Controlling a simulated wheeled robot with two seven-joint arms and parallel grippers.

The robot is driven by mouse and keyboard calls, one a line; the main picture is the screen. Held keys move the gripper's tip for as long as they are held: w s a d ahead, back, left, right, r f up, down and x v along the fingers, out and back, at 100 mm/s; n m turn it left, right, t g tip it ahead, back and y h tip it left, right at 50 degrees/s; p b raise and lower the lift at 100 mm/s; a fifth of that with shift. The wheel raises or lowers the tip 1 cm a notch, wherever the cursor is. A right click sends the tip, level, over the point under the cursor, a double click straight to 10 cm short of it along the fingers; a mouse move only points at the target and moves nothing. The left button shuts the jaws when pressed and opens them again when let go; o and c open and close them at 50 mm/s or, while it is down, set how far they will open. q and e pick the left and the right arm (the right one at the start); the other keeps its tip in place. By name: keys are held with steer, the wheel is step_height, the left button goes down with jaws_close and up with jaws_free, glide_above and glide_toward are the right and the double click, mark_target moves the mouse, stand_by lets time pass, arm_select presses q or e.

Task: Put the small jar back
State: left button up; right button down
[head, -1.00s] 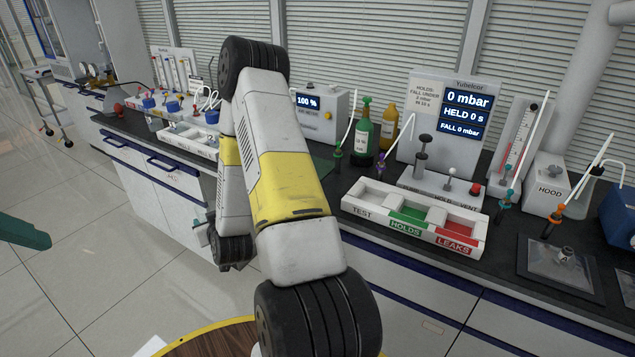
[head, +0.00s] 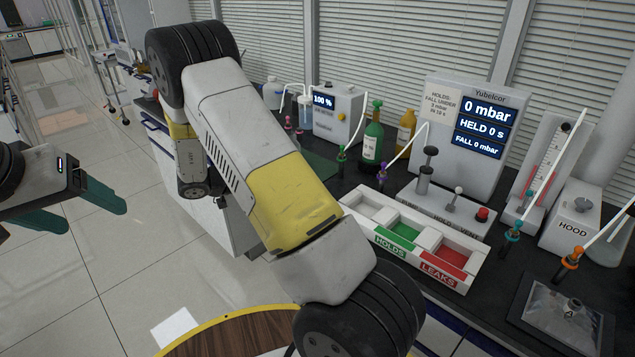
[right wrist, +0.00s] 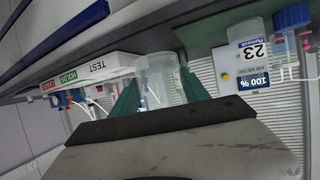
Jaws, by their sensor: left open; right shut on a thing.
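The small jar (right wrist: 158,78) is clear and see-through. In the right wrist view it sits between the two green fingers of my right gripper (right wrist: 160,92), which is shut on it. The jar's lower part is hidden behind the gripper body. In the head view my own arm covers the middle, and neither the jar nor the right gripper shows. My left gripper (head: 92,212) is at the left of the head view, over the floor and away from the bench. Its green fingers are apart and empty.
The bench carries a tray (head: 358,203) with HOLDS and LEAKS sections, a pressure unit (head: 470,95), a green bottle (head: 373,142) and a 100 % box (head: 335,118). A blue-capped container (right wrist: 291,20) shows in the right wrist view.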

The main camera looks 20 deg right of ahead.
steer(key=shift+s+a+m+g, duration=0.4)
steer(key=shift+a+m+g, duration=0.1)
steer(key=shift+a+g, duration=0.1)
steer(key=shift+s+d+f, duration=0.1)
steer(key=shift+d, duration=0.25)
steer(key=d, duration=0.5)
steer(key=w+d+f, duration=0.1)
steer(key=d, duration=0.9)
steer(key=shift+w+f, duration=0.15)
steer(key=shift+f, duration=1.85)
steer(key=shift+f, duration=0.15)
steer(key=c, duration=0.6)
jaws_free()
steer(key=shift+o, duration=0.2)
